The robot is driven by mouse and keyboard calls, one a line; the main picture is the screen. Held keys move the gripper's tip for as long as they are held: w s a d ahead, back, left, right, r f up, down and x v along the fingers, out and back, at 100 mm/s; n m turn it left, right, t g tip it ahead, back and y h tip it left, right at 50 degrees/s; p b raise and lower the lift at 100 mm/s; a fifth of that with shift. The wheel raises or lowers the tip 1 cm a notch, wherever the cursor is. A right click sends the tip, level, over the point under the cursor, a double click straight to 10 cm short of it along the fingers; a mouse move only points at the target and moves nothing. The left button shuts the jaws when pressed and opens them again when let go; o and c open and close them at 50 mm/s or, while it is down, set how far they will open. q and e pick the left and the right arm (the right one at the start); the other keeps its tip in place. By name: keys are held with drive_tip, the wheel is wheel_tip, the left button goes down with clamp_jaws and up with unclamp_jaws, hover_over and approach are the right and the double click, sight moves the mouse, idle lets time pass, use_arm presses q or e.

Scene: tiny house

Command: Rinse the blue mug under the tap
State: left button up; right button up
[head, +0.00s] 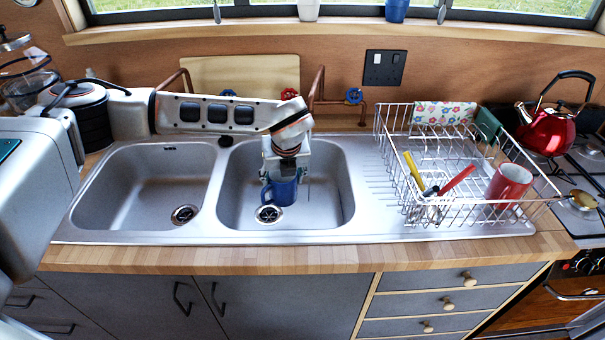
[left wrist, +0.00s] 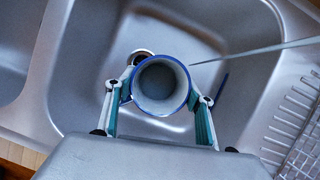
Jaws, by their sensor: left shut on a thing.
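The blue mug (head: 281,190) is inside the right basin of the sink (head: 335,190), above its drain. My left gripper (head: 284,172) reaches down over that basin and is shut on the mug. In the left wrist view, the mug (left wrist: 161,84) sits between the two fingers, its round opening facing the camera and its pale inside looking empty. A thin grey line (left wrist: 255,51) comes in from the right and ends by the mug's rim; I cannot tell whether it is water or tap pipe. A copper tap (head: 318,90) stands behind the right basin. My right gripper is out of view.
The left basin (head: 150,185) is empty. A wire dish rack (head: 465,215) with a red mug (head: 509,185) stands on the drainboard. A red kettle (head: 548,130) is on the stove at right. A wooden board (head: 240,76) leans behind the taps.

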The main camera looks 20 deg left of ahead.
sight(268, 186)
use_arm(q)
drive_tip(key=shift+s+a+r+p, duration=0.4)
drive_tip(key=shift+s+a+r, duration=0.1)
drive_tip(key=shift+s+r, duration=0.4)
drive_tip(key=shift+s+a+r, duration=0.35)
drive_tip(key=shift+s+r, duration=0.25)
drive_tip(key=shift+s, duration=0.05)
drive_tip(key=shift+s+a+r, duration=0.35)
drive_tip(key=shift+s+r, duration=0.2)
drive_tip(key=shift+s, duration=0.1)
